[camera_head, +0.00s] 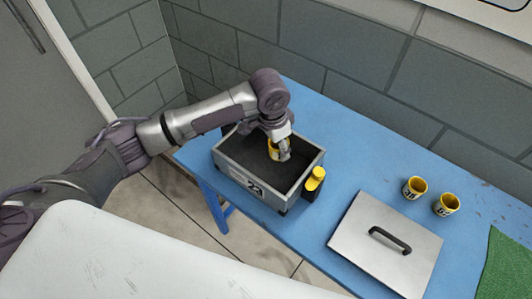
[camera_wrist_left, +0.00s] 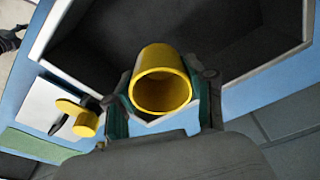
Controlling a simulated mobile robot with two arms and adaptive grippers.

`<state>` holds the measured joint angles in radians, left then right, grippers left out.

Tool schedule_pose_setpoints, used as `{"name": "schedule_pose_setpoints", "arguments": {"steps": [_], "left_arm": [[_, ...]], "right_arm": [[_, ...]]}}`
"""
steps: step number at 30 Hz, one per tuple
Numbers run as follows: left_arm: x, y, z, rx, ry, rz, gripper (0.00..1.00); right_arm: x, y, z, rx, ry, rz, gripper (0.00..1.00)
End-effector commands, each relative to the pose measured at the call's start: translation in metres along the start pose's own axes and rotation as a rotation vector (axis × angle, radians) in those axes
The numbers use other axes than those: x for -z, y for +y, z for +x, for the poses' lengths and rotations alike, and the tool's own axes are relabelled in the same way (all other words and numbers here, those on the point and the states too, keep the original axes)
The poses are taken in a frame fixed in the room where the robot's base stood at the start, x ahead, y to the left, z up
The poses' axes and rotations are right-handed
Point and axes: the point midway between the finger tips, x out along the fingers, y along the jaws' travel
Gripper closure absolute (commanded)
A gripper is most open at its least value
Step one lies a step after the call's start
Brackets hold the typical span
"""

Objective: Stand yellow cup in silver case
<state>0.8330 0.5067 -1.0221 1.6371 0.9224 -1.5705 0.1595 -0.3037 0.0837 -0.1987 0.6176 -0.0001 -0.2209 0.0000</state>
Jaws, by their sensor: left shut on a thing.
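The silver case (camera_head: 262,196) stands open on the blue table, with dark walls and floor inside and the number 22 on its front. My left gripper (camera_head: 282,150) is over the case, pointing down, and is shut on a yellow cup (camera_head: 272,147). In the left wrist view the yellow cup (camera_wrist_left: 160,85) sits between the two fingers, its open mouth facing the camera, with the dark case interior beyond it. I cannot tell whether the cup touches the case floor. My right gripper is not in view.
Two more yellow cups, one (camera_head: 414,187) and another (camera_head: 446,204), stand on the table (camera_head: 350,150) at the right. The case's silver lid (camera_head: 386,246) with a dark handle lies flat before them. A yellow-topped dark fitting (camera_head: 315,179) is at the case's right side. A green cloth (camera_head: 508,268) lies far right.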

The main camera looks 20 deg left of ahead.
Motion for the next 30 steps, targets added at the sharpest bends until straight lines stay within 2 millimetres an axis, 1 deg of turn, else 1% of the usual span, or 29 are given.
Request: {"name": "schedule_pose_setpoints", "arguments": {"steps": [1, 2, 6, 10, 15, 18, 29, 30], "left_arm": [[-0.010, -0.007, 0.002, 0.000, -0.003, -0.002, 0.81], [-0.015, -0.010, 0.005, 0.000, -0.004, -0.002, 0.81], [-0.026, -0.019, 0.013, -0.001, 0.001, 0.000, 0.81], [-0.030, -0.020, 0.021, -0.002, -0.001, 0.000, 0.81], [-0.034, -0.020, 0.046, -0.002, -0.001, 0.000, 0.81], [-0.035, -0.020, 0.054, 0.000, 0.000, 0.001, 0.81], [-0.035, -0.020, 0.058, 0.000, 0.001, 0.001, 0.81], [-0.035, -0.020, 0.058, 0.000, 0.001, 0.001, 0.43]], "right_arm": [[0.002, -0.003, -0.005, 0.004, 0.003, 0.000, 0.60], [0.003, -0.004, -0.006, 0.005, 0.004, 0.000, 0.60], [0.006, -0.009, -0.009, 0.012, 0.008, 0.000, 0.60], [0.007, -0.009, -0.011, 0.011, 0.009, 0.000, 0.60], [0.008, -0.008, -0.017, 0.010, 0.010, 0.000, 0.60], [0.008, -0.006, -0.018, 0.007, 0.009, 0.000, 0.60], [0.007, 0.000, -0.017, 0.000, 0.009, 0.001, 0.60], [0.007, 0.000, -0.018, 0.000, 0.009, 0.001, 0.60]]}}
